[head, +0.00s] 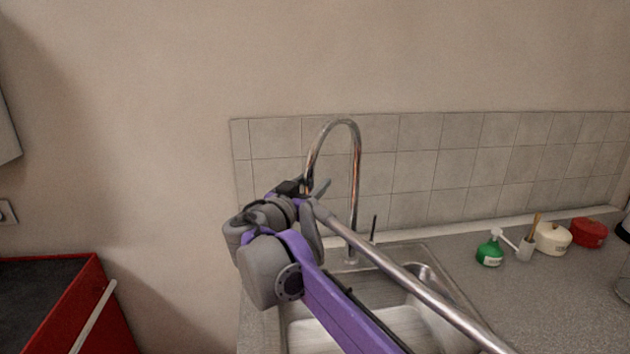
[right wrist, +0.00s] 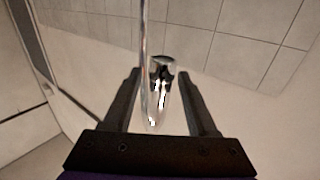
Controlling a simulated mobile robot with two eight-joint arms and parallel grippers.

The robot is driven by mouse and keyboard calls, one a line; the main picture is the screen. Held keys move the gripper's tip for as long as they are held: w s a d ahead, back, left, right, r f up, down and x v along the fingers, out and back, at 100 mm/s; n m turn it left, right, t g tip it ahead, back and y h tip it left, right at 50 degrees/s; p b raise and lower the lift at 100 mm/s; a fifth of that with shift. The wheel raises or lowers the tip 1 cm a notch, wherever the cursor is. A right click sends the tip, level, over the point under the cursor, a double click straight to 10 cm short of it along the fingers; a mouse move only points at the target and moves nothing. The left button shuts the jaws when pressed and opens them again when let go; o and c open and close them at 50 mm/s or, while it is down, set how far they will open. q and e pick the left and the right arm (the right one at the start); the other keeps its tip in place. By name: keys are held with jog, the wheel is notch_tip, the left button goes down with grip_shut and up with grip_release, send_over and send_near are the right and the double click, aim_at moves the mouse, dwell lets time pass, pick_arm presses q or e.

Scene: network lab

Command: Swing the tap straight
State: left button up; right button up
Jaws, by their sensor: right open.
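The tap (head: 356,190) is a tall chrome gooseneck standing behind the sink. Its arch bends over to the left in the head view, with the spout coming down at my right gripper (head: 308,189). The spout's end is partly hidden by the gripper there. In the right wrist view, the shiny spout (right wrist: 160,85) shows in the gap between the two dark fingers of my right gripper (right wrist: 161,82). The fingers are open, with space on both sides of the spout. Whether either finger touches it I cannot tell. My left gripper is out of view.
The steel sink (head: 440,290) lies below, partly covered by my right arm. On the counter (head: 540,310) at right stand a green bottle (head: 490,252), a brush holder (head: 525,250), a cream pot (head: 552,238) and a red pot (head: 588,233). A tiled wall (head: 430,160) is close behind the tap.

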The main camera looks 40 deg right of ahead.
jog(key=shift+x, duration=0.95)
grip_shut()
dwell(0.8)
